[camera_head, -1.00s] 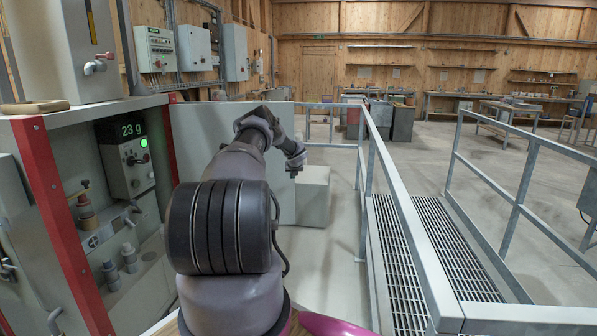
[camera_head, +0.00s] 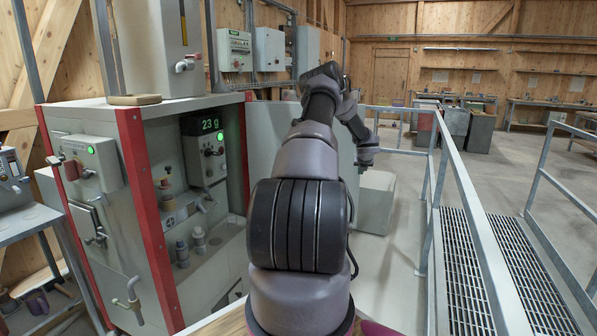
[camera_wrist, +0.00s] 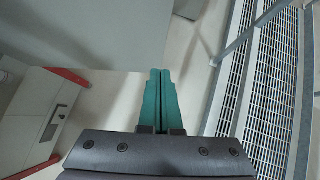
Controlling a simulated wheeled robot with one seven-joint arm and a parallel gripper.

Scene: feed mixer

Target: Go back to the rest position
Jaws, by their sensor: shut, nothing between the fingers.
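My gripper (camera_wrist: 160,85) shows in the wrist view as two green fingers lying together with nothing between them. It points down over the pale floor. In the head view my arm reaches forward and bends to the right at its far end; the fingers cannot be made out there. The feed mixer cabinet (camera_head: 140,185), grey with red edge posts, stands to the left of my arm. Its small control box (camera_head: 208,158) has a lit green button, and the display (camera_head: 210,124) reads 23 g.
A grey block (camera_head: 375,203) stands on the floor beyond my arm. A metal railing (camera_head: 470,215) and a grated walkway (camera_head: 515,275) run along the right. A side table (camera_head: 30,222) is at the far left. The floor (camera_head: 400,250) between arm and railing is clear.

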